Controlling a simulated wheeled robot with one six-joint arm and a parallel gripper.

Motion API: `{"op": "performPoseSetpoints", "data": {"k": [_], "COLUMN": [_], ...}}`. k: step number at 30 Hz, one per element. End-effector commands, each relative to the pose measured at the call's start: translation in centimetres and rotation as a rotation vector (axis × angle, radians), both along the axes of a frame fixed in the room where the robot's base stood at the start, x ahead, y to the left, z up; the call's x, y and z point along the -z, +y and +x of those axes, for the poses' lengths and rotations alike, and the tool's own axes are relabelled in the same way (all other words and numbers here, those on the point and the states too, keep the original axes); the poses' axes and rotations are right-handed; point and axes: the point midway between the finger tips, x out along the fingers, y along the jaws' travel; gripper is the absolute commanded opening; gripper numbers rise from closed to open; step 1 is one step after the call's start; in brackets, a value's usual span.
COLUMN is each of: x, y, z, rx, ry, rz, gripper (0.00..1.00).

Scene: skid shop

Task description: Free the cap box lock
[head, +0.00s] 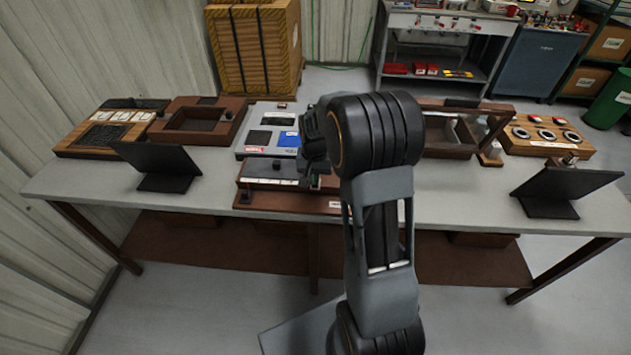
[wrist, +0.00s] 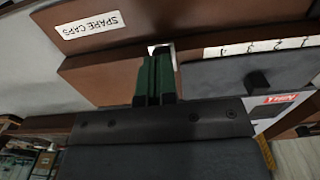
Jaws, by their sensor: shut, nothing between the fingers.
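The cap box (head: 262,184) is a low brown wooden box near the table's front edge, partly hidden behind my arm in the head view. In the wrist view its brown face (wrist: 200,17) bears a "SPARE CAPS" label (wrist: 88,25). A white numbered strip (wrist: 262,46) runs beside a grey panel (wrist: 215,78) with a black knob (wrist: 257,80). My gripper (wrist: 155,60) is shut and empty, its green fingers at the brown wood beside the strip's end. A small pale piece shows at the fingertips; contact cannot be told. In the head view my gripper (head: 315,183) is over the box's right part.
A grey panel with a blue card (head: 287,139) lies behind the box. Brown wooden frames (head: 200,121) stand left and right of it. Black tilted stands (head: 157,164) (head: 565,190) sit at both sides. Bare table shows left of the box.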

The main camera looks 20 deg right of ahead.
Motion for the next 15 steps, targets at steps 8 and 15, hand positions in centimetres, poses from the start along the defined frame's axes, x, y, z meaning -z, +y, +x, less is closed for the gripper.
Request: {"op": "performPoseSetpoints", "data": {"k": [8, 15], "x": [-0.01, 0.0], "y": [0.29, 0.51], "z": [-0.49, -0.88], "rx": [-0.001, -0.001], "ry": [-0.001, -0.001], "rz": [0.0, 0.0], "gripper": [0.0, 0.0]}}
